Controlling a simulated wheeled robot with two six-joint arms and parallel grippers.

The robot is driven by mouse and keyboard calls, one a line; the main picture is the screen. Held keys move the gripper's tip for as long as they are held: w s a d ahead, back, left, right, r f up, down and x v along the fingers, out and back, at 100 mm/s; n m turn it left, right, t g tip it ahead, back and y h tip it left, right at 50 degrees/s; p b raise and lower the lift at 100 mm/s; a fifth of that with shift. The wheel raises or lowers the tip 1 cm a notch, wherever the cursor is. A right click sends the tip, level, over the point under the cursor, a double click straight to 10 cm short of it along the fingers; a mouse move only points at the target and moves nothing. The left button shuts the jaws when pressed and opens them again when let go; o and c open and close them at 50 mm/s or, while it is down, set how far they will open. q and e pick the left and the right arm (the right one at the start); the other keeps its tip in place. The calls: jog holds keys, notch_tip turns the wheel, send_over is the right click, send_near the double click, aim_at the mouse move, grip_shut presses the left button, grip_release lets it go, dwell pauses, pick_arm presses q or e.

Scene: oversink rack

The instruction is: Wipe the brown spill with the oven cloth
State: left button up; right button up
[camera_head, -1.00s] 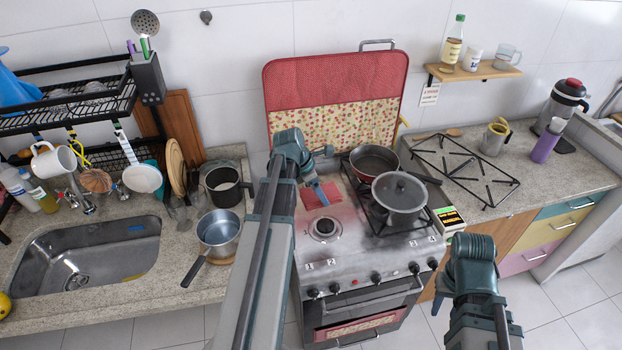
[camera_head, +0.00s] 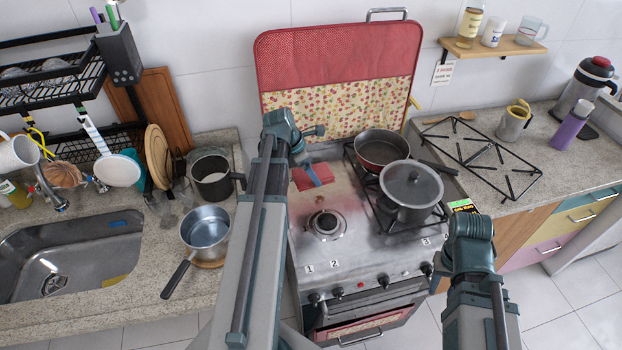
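The red oven cloth (camera_head: 326,181) lies at the back left of the stove top, behind the left front burner. My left gripper (camera_head: 312,174) reaches down onto it; a blue finger shows against the cloth, and the cloth has moved with it, so it appears shut on the cloth. A small brown spill mark (camera_head: 320,199) shows on the stove top just in front of the cloth; the cloth may hide more. My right gripper (camera_head: 440,275) hangs near the stove's front right corner, away from the cloth, its fingers mostly hidden by its wrist.
A lidded pot (camera_head: 411,185) and a frying pan (camera_head: 380,149) stand on the right burners. The left burner (camera_head: 326,224) is bare. A saucepan (camera_head: 206,232) stands on the counter left of my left arm. A red padded panel (camera_head: 335,58) stands behind the stove.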

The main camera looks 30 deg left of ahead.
pick_arm(q)
jog(key=shift+w+a+f+b, duration=0.1)
jog(key=shift+f+b, duration=0.4)
jog(key=shift+f, duration=0.2)
jog(key=shift+w+a+f+b, duration=0.1)
jog(key=shift+f+b, duration=0.4)
jog(key=shift+f, duration=0.15)
jog(key=shift+d, duration=0.1)
